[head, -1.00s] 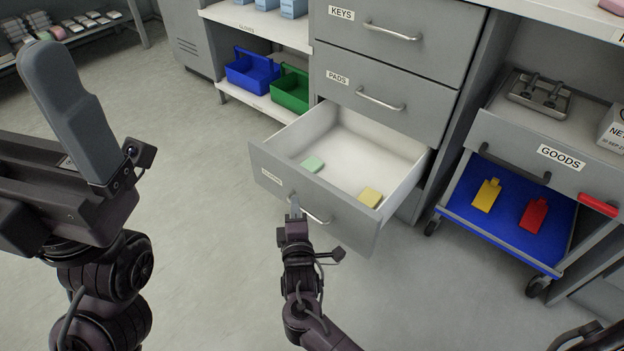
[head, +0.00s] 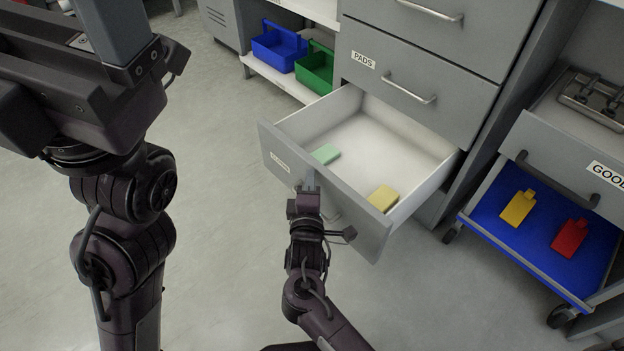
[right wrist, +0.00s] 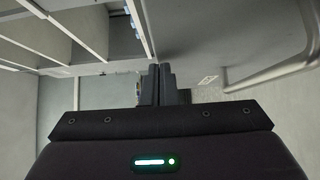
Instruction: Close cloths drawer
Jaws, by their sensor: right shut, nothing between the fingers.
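The cloths drawer (head: 325,190) is the lowest of the labelled drawers in the grey cabinet and stands well pulled out. A green cloth (head: 325,154) and a yellow one (head: 383,198) lie in it. My right gripper (head: 311,178) is shut and empty at the drawer front, by the left part of its handle, which it partly hides. I cannot tell whether it touches the front. In the right wrist view the shut fingers (right wrist: 157,85) show beside a grey bar handle (right wrist: 285,72). My left gripper (head: 110,28) is at the upper left, its tips cut off.
The pads drawer (head: 400,85) above is shut. A goods drawer (head: 570,160) and a blue tray (head: 490,215) with a yellow and a red item are at the right. Blue (head: 278,50) and green (head: 315,72) caddies sit on a shelf behind. The floor at left is clear.

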